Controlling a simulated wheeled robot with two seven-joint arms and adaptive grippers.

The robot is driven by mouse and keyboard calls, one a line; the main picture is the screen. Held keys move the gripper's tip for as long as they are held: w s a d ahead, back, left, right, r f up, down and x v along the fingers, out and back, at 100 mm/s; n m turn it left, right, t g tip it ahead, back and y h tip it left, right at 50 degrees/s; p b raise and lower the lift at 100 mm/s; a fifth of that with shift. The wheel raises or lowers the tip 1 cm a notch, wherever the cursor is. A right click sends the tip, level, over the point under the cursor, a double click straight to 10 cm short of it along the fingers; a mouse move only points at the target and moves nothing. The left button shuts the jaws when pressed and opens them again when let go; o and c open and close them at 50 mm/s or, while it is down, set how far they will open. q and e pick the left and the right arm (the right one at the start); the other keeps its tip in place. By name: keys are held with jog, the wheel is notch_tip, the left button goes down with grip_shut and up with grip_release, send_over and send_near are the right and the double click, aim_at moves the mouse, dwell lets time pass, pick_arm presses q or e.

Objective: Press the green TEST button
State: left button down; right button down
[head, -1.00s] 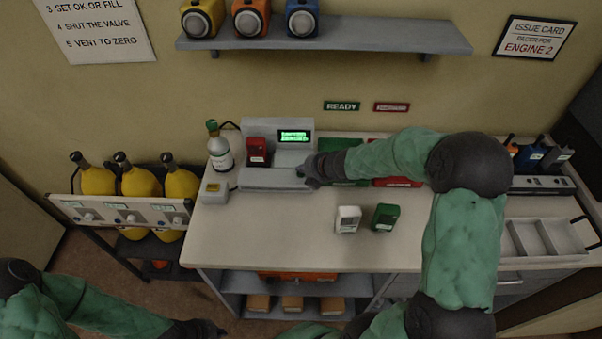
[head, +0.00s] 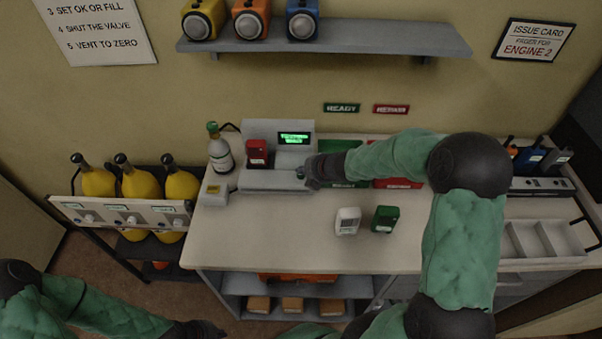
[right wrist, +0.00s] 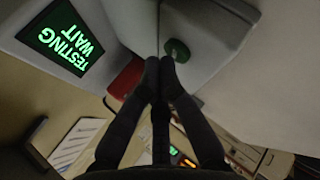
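The green TEST button (right wrist: 177,50) is a round knob on the grey test console (head: 272,180), seen in the right wrist view. My right gripper (right wrist: 161,66) is shut and empty, its fingertips together right beside the button; I cannot tell whether they touch it. In the head view my right gripper (head: 304,175) is at the right end of the console and covers the button area. The console's screen (right wrist: 62,38) reads "TESTING WAIT" in green. A red pager (head: 257,152) stands in the console. My left gripper (head: 213,330) is low at the bottom edge, its fingers unclear.
A white pager (head: 348,221) and a green pager (head: 385,219) stand on the bench (head: 290,235). A bottle (head: 220,152) and a small grey box (head: 214,191) are left of the console. A grey divided tray (head: 545,240) is at right. The bench front is clear.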

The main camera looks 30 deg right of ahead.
aim_at(303, 176)
jog(key=shift+r, duration=0.45)
jog(key=shift+r+p, duration=2.45)
jog(key=shift+p, duration=0.2)
